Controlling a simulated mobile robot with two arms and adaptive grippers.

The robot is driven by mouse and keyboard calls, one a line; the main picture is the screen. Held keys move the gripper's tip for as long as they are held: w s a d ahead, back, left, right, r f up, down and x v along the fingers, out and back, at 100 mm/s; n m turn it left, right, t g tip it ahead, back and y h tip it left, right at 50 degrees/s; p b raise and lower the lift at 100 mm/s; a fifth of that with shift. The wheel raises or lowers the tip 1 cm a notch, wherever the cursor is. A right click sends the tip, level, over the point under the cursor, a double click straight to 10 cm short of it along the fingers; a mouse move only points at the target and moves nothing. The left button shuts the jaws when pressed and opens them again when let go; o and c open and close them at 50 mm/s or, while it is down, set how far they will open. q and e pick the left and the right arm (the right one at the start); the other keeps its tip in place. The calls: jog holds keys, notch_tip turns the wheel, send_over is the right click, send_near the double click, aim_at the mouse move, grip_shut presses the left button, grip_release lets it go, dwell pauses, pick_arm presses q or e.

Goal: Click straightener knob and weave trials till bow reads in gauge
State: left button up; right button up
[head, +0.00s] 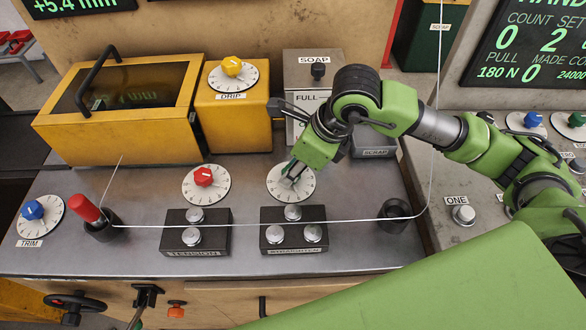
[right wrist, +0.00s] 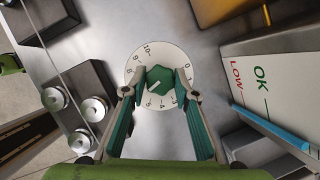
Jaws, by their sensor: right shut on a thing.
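My right gripper (head: 293,172) reaches down onto the white straightener dial (head: 276,184) at the middle of the bench. In the right wrist view its fingers (right wrist: 160,92) are shut on the dial's green knob (right wrist: 160,78), one on each side. The dial face (right wrist: 150,50) shows numbers around the knob. The straightener block (head: 293,237) with its metal rollers (head: 274,234) stands in front of the dial. A thin wire (head: 345,220) runs across the bench past the rollers. A screen (head: 75,5) at the top left reads +5.4 mm. My left gripper is not in view.
A red-knobbed dial (head: 203,184) and tension block (head: 196,233) stand to the left, with a red handle (head: 86,208) beyond. A yellow windowed box (head: 120,110) and the drip box (head: 232,110) stand behind. In the right wrist view, an OK/LOW panel (right wrist: 275,80) is near the gripper.

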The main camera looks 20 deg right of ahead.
jog(key=o, duration=1.1)
jog(key=shift+c, duration=0.2)
jog(key=v, duration=1.2)
